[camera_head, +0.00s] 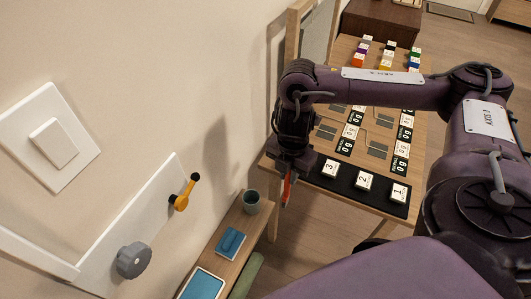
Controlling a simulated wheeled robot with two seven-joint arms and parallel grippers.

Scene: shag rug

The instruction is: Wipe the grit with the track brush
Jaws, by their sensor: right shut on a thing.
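My right gripper (291,168) hangs at the left end of my right arm, just off the left front corner of the wooden table. It is shut on a thin red-orange thing (287,189) that points down below the fingers. This thing may be the track brush, but too little of it shows to be sure. I cannot make out any grit in this view. My left gripper is out of view.
A wooden table (277,163) bears a black strip (381,199) with numbered cards, more cards, and small coloured blocks. A low shelf (222,258) holds a cup (251,201) and blue items. A yellow lever (182,201) and grey knob (134,260) stick out from the wall.

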